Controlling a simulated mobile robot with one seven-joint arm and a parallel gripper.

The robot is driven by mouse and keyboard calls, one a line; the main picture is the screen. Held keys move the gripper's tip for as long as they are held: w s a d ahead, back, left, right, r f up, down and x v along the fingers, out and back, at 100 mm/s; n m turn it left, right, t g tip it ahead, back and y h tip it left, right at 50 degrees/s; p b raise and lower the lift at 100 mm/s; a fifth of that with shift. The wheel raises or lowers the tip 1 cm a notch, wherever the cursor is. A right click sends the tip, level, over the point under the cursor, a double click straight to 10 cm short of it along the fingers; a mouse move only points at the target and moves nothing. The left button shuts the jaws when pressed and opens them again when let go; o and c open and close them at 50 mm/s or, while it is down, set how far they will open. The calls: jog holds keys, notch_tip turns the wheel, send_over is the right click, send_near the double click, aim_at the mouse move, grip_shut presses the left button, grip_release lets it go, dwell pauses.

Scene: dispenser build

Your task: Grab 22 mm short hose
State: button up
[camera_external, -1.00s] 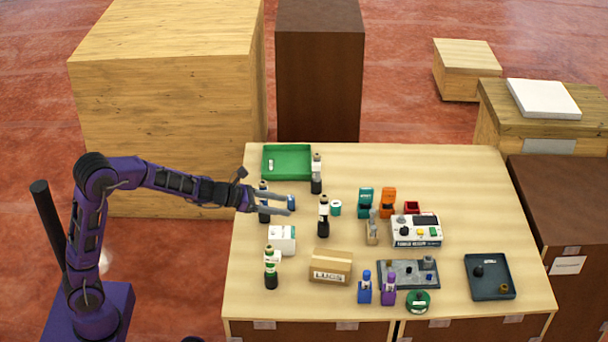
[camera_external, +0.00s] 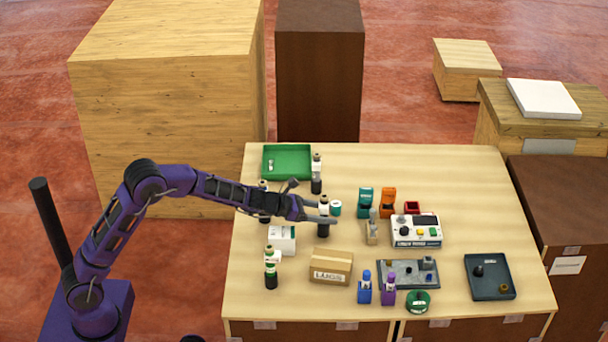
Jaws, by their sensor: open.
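My gripper (camera_external: 331,212) is open, with its fingers pointing right over the left-middle of the table. Its two fingers lie in the picture on either side of a dark bottle-like piece (camera_external: 323,229) with a pale band. I cannot tell whether they touch it or how high they are. A small teal cylinder (camera_external: 336,208) stands just right of the fingertips. No piece can be clearly made out as the 22 mm short hose at this size. My gripper and forearm cover part of the table.
A green tray (camera_external: 265,178) is at the back left. Similar dark bottles (camera_external: 316,185) (camera_external: 271,273), a white box (camera_external: 282,240) and a LUGS carton (camera_external: 331,267) stand nearby. A white device (camera_external: 416,231) and dark tray (camera_external: 490,295) are right. The back right is clear.

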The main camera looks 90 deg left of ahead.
jog(key=shift+x, duration=1.3)
grip_shut()
jog(key=shift+r, duration=0.15)
